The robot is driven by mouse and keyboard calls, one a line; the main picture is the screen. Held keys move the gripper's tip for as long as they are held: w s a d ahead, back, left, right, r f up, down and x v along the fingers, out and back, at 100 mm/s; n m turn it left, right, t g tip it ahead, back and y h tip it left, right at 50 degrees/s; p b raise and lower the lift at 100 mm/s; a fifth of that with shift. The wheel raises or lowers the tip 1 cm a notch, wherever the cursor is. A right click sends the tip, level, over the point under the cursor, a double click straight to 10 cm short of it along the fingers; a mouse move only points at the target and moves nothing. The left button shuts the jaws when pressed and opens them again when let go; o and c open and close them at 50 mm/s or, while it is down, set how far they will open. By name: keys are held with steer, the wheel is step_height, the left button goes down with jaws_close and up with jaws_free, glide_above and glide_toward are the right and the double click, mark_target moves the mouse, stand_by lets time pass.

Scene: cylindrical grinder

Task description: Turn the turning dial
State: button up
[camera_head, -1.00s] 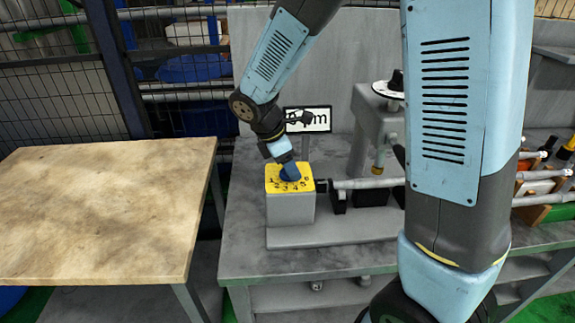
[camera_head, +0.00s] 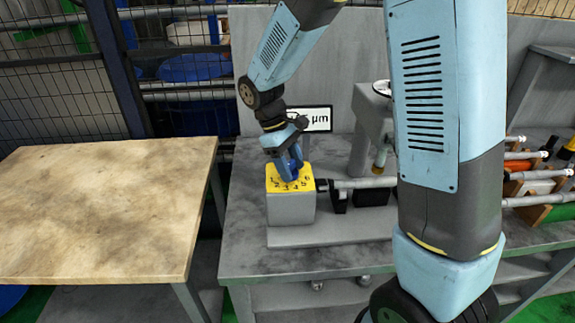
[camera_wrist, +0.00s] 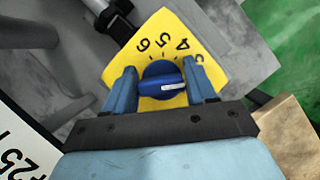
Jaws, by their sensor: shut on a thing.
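The turning dial (camera_wrist: 160,86) is a blue knob with a white pointer line, on a yellow numbered plate (camera_wrist: 160,40). In the wrist view its pointer lies nearly level and points right. Numbers including 4, 5 and 6 show around it. My gripper (camera_wrist: 163,88) has blue fingers on both sides of the knob and is shut on it. In the head view my gripper (camera_head: 289,166) comes down onto the yellow top of a grey box (camera_head: 290,208), and its fingers mostly hide the knob.
The grey box stands on a grey machine table (camera_head: 245,255). A horizontal shaft (camera_head: 365,183) lies right of it, and a white "µm" sign (camera_head: 319,119) stands behind. A bare wooden table (camera_head: 105,215) is at left. Tools sit in a rack (camera_head: 535,188) at right.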

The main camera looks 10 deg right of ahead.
steer(key=shift+d+m+y, duration=0.1)
steer(key=shift+m+y, duration=0.2)
steer(key=shift+m, duration=0.6)
steer(key=shift+g, duration=0.3)
steer(key=o, duration=1)
steer(key=shift+c, duration=0.2)
steer(key=v, duration=1.3)
steer(key=shift+r, duration=0.35)
